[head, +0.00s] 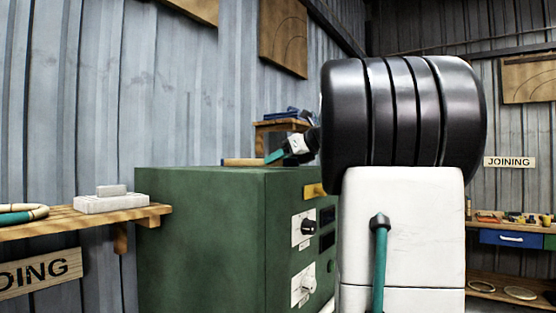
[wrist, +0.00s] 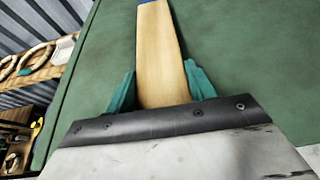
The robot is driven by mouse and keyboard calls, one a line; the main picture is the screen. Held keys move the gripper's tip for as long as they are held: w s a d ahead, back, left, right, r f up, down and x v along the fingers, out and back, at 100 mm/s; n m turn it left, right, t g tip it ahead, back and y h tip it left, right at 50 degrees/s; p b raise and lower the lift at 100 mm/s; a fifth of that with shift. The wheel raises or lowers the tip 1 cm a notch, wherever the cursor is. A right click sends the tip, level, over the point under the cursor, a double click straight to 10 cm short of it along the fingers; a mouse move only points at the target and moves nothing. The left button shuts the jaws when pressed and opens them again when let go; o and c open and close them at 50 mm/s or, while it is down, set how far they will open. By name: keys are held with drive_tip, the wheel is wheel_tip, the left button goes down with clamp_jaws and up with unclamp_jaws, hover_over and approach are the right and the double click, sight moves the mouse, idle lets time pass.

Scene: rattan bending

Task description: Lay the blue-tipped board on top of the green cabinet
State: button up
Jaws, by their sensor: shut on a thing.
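The board (head: 243,162) is a light wooden strip, low over the top of the green cabinet (head: 200,215). In the wrist view the board (wrist: 159,45) points away from me, and its blue tip (wrist: 147,2) is just at the upper picture edge. My gripper (head: 268,157) has teal fingers and is shut on the near part of the board. In the wrist view the fingers (wrist: 159,70) are on either side of it, with the green cabinet top (wrist: 235,50) below. I cannot tell whether the board touches the top. My black and white arm hides the cabinet's right side.
A workbench (head: 515,225) is at far right. The visible cabinet top is otherwise clear.

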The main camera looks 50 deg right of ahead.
drive_tip(key=shift+f, duration=0.2)
drive_tip(key=o, duration=1.1)
drive_tip(key=shift+s+r, duration=0.15)
drive_tip(key=shift+r, duration=0.05)
drive_tip(key=v, duration=1.1)
drive_tip(key=shift+s, duration=0.4)
